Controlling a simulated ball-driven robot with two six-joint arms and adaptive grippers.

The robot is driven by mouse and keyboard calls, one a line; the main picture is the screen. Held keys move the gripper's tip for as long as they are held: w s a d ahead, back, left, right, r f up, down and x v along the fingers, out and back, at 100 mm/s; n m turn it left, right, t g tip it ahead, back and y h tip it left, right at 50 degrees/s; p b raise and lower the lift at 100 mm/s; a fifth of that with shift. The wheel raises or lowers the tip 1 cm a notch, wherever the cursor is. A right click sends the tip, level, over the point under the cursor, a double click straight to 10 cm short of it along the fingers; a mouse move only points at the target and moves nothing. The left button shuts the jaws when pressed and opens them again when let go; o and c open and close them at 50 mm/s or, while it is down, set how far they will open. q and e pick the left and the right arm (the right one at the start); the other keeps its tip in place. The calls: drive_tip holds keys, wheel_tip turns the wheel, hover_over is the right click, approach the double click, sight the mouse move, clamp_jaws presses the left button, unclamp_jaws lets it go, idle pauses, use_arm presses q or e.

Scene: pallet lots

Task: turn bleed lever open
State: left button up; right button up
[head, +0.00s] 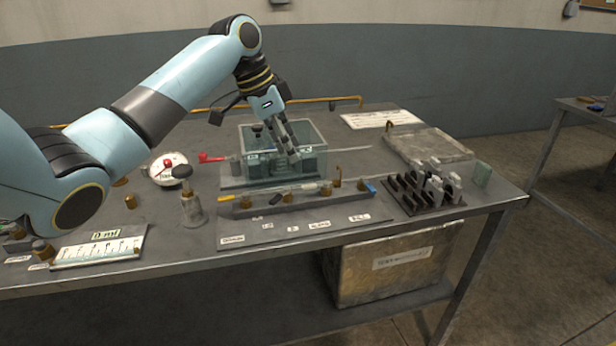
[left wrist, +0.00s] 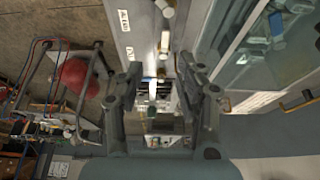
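A lever with a red handle (head: 210,157) sticks out at the left side of the clear tank (head: 310,137) in the head view. No label shows that names it as the bleed lever. My left gripper (head: 290,150) reaches down at the tank, to the right of the red handle and apart from it. In the left wrist view the two fingers of my left gripper (left wrist: 160,70) are spread, with no thing clearly held between them. The tank (left wrist: 270,50) shows there at the upper right. My right gripper is in neither view.
A rail with brass fittings (head: 290,198) lies in front. A black rack (head: 425,190) and a flat grey slab (head: 428,146) are at the right.

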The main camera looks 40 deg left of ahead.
sight(312, 185)
use_arm(q)
drive_tip(key=x, duration=0.6)
drive_tip(key=w+x, duration=0.1)
drive_tip(key=x, duration=0.3)
drive_tip(key=shift+a+r, duration=0.2)
clamp_jaws()
